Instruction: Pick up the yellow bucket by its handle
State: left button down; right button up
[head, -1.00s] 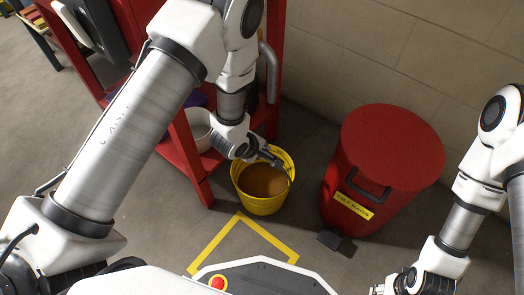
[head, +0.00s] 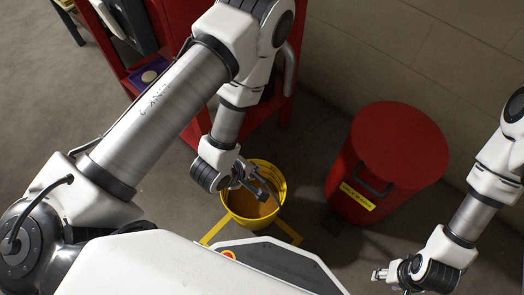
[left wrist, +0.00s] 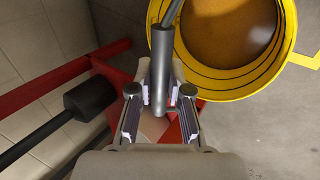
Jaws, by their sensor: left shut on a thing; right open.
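The yellow bucket (head: 237,215), with brownish contents, is in the lower middle of the head view, beside the yellow floor marking. In the left wrist view its yellow rim (left wrist: 196,77) fills the upper right. My left gripper (head: 262,190) is over the bucket's opening. In the left wrist view its fingers (left wrist: 160,104) are shut on the dark cylindrical grip of the bucket handle (left wrist: 161,62). Whether the bucket's base touches the floor cannot be told. My right gripper (head: 380,274) is open and empty at the lower right, well away from the bucket.
A red lidded bin (head: 400,145) with a yellow label stands right of the bucket, by the block wall (head: 400,50). A red shelf frame (head: 118,60) stands behind my left arm. Yellow marking lines (head: 289,232) lie on the floor in front. Grey floor is open at the left.

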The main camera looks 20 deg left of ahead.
pick_arm(q)
jog(key=shift+d+p+v, duration=0.15)
jog(key=shift+p+v, duration=0.85)
jog(key=shift+p, duration=0.15)
jog(key=shift+d+p+v, duration=0.15)
jog(key=shift+p+v, duration=0.8)
jog(key=shift+p, duration=0.15)
jog(key=shift+w+r, duration=0.1)
